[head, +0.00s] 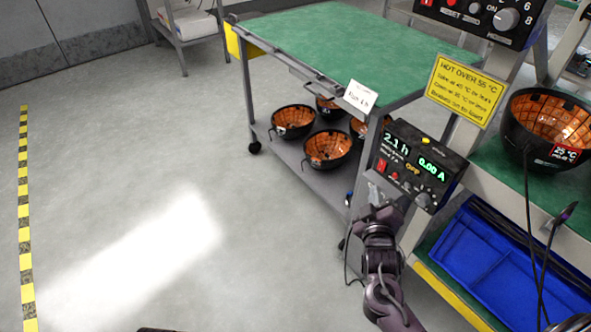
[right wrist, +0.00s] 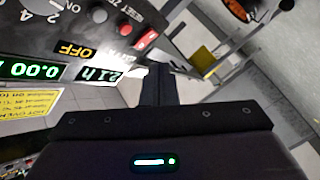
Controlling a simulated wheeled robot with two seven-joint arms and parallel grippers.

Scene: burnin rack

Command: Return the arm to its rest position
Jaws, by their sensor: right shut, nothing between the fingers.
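My right arm comes up from the bottom in the head view. Its gripper (head: 374,200) is just below and left of a black control box (head: 418,163). The box's display reads 2.1 h, OFF and 0.00 A, and it has a red switch. In the right wrist view the gripper (right wrist: 160,88) is shut and empty, and the control box panel (right wrist: 95,40) fills the upper left close by. Whether the fingers touch the box I cannot tell. My left gripper is not in view.
A cart with a green top (head: 340,45) holds several black-and-orange bowl-shaped lamps (head: 327,148) on its lower shelf. Another such lamp (head: 545,120) sits on the bench at right, above a blue tray (head: 490,262). A yellow hot-warning sign (head: 465,90) hangs nearby. Open floor lies left.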

